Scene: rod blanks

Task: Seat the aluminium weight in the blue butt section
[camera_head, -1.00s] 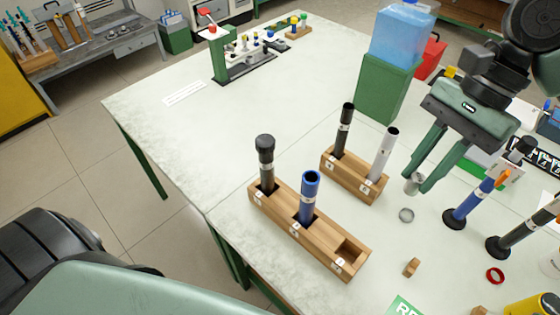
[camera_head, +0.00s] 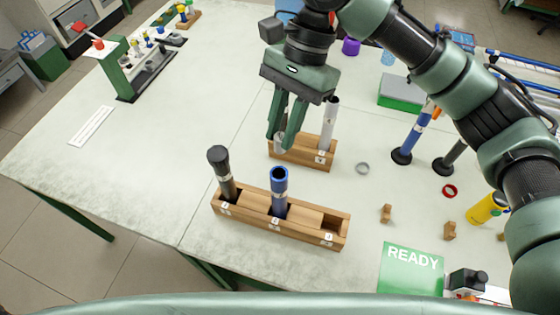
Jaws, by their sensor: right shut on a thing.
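My right gripper (camera_head: 281,140) is shut on the small silvery aluminium weight (camera_head: 280,141), which is partly hidden between the fingers. It is in front of the rear wooden rack (camera_head: 312,161), behind and above the blue butt section as pictured. The blue butt section (camera_head: 279,190) stands upright in the middle of the front wooden rack (camera_head: 252,218), its open top facing up. The weight is apart from that opening. My left gripper is not in view.
A dark capped rod (camera_head: 222,172) stands left in the front rack; its right slot is empty. A white tube (camera_head: 329,125) stands in the rear rack. A metal ring (camera_head: 362,168), red ring (camera_head: 450,190) and green READY sign (camera_head: 411,268) lie to the right.

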